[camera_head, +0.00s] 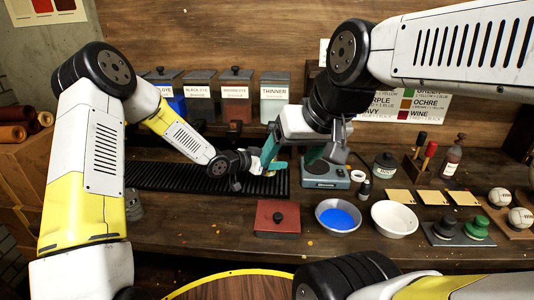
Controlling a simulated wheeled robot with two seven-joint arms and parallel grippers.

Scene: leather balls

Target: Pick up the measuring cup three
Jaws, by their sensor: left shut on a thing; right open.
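My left gripper (270,165) reaches in from the left, low over the right part of the black ribbed rack. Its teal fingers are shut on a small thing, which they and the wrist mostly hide. Only a small pale yellowish bit (269,173) shows under the fingertips, and I cannot make out a cup shape or a number. My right gripper (319,153) hangs down just right of it, above a teal scale-like device (325,181). It is open, and I see nothing between its fingers.
The black ribbed rack (160,178) runs along the bench. Lidded dye canisters (236,100) stand behind. In front are a red lidded box (275,225), a bowl of blue powder (338,221) and a white bowl (394,224). Weights and balls are at right.

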